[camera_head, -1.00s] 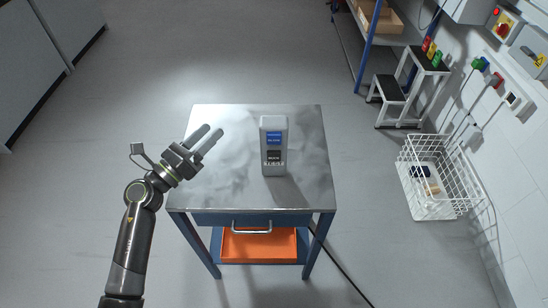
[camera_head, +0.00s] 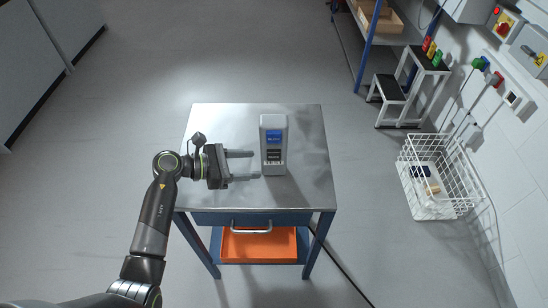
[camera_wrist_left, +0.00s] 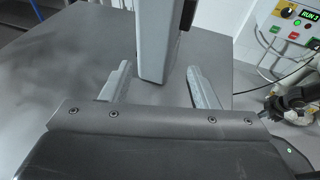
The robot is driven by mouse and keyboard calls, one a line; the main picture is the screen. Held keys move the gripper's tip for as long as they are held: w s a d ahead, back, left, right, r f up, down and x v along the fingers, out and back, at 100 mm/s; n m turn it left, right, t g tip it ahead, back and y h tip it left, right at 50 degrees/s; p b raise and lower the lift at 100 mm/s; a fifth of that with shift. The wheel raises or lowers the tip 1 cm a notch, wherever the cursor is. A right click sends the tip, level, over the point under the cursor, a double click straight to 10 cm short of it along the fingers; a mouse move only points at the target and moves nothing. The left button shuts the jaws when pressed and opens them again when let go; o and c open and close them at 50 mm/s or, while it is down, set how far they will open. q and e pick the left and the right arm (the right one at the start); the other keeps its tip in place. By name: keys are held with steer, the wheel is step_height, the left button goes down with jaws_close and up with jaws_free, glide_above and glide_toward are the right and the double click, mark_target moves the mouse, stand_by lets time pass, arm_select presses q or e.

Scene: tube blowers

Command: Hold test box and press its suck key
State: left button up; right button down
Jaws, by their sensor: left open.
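The test box (camera_head: 273,122) is a grey upright box with a blue screen and a dark panel below it, standing on the metal table (camera_head: 229,125). My left gripper (camera_head: 256,165) points right at the box, its two fingers apart and the tips close to the box's left side. In the left wrist view the box (camera_wrist_left: 157,50) shows as a grey column ahead, between and beyond the open fingers (camera_wrist_left: 158,87). Nothing is between the fingers. The suck key is too small to make out. My right gripper is out of view.
The table has a front drawer with a handle (camera_head: 251,230) and an orange tray (camera_head: 259,246) below. A white wire basket (camera_head: 436,178) and a step stool (camera_head: 399,92) stand at the right. The tabletop around the box is clear.

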mark_target(264, 164)
arm_select(q)
steer(key=b+x, duration=0.2)
steer(key=x, duration=0.3)
steer(key=shift+x, duration=0.8)
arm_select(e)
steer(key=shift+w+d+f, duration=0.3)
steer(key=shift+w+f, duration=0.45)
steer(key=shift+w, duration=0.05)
arm_select(q)
steer(key=shift+c, duration=0.3)
steer(key=c, duration=0.4)
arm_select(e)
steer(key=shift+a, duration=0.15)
arm_select(q)
steer(key=shift+o, duration=1)
steer(key=c, duration=0.7)
steer(key=shift+o, duration=0.2)
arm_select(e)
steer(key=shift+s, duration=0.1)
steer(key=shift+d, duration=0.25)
